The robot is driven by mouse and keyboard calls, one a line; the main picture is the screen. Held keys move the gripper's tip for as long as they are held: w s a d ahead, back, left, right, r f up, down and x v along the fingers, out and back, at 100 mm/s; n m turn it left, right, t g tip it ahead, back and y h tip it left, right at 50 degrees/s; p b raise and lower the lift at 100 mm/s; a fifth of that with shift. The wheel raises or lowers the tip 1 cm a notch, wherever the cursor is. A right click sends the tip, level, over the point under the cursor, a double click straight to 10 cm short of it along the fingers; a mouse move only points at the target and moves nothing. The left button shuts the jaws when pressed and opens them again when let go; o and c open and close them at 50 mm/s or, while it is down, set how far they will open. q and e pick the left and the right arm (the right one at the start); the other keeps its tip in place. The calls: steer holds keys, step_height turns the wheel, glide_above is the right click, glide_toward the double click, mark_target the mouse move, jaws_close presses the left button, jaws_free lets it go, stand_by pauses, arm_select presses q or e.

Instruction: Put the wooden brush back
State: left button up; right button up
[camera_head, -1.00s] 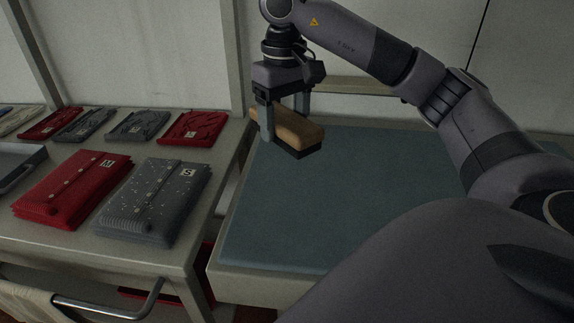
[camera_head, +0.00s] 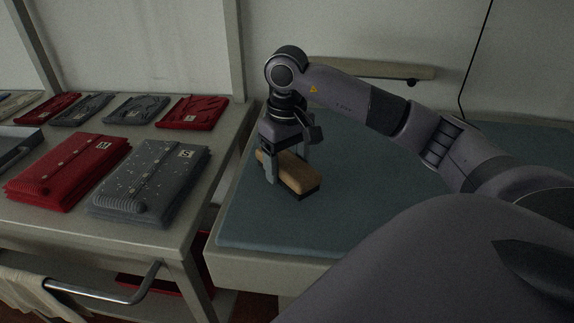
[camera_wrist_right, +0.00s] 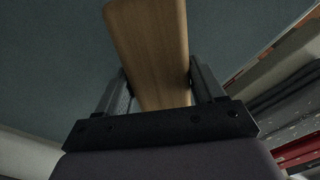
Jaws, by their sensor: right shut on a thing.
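The wooden brush (camera_head: 297,173) has a tan wooden back and a dark underside. My right gripper (camera_head: 287,172) is shut on it, one finger on each side. The brush is low over the left part of the blue-grey mat (camera_head: 350,215); I cannot tell whether it touches the mat. In the right wrist view the brush's wooden back (camera_wrist_right: 150,50) stands between the two fingers (camera_wrist_right: 160,90), with the mat behind it. My left gripper is not in view.
A table on the left holds a folded red cardigan (camera_head: 68,170), a folded grey speckled one (camera_head: 150,182) and several smaller folded garments behind. A gap separates that table from the mat's table. A pale rail (camera_head: 370,68) is on the back wall. The mat's visible middle is clear.

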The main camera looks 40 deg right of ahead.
steer(key=shift+f, duration=0.65)
steer(key=shift+f, duration=0.15)
steer(key=o, duration=0.9)
steer(key=shift+o, duration=0.2)
